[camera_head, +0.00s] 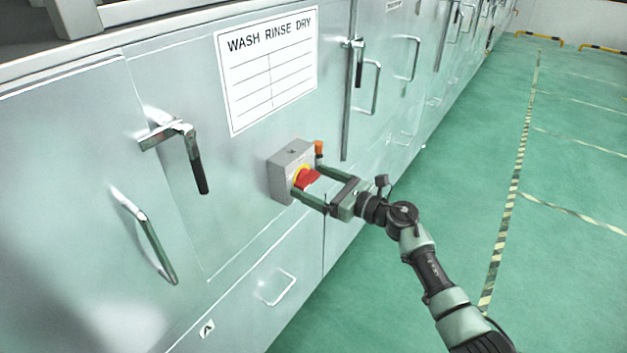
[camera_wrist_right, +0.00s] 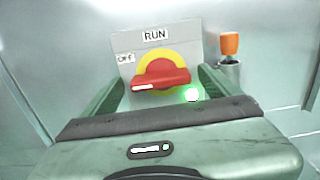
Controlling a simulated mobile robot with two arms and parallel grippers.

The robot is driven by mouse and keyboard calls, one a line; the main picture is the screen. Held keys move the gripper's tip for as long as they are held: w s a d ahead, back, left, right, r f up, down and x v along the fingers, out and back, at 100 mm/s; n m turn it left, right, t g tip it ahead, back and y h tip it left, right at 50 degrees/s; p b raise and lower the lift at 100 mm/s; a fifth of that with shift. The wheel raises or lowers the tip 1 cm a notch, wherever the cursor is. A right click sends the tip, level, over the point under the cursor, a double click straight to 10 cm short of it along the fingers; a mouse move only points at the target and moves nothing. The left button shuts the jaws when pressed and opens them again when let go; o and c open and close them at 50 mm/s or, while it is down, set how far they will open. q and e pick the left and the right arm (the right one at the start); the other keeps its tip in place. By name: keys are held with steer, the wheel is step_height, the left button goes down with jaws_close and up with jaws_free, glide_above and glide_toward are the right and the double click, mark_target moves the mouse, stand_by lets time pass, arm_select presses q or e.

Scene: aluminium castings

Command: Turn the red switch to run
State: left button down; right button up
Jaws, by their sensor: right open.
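The red switch (camera_head: 308,179) is a red handle on a yellow disc, on a grey box (camera_head: 281,172) fixed to the metal cabinet front. In the right wrist view the red handle (camera_wrist_right: 162,80) lies almost level, its white mark at the left end, by the OFF label (camera_wrist_right: 125,58). The RUN label (camera_wrist_right: 155,35) is above the disc. My right gripper (camera_head: 306,178) is open, one finger on each side of the handle; I cannot tell whether either touches it. My left gripper is not in view.
An orange-topped knob (camera_wrist_right: 229,44) stands right of the box. A bright green light (camera_wrist_right: 193,94) glows near the handle's right end. Lever latches (camera_head: 181,138) and door handles (camera_head: 150,240) stick out from the cabinets. A WASH RINSE DRY sign (camera_head: 268,72) is above. Green floor (camera_head: 420,140) is clear on the right.

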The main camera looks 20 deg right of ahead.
steer(key=shift+w+f, duration=0.1)
steer(key=shift+w, duration=0.05)
steer(key=c, duration=1.4)
steer(key=shift+o, duration=0.2)
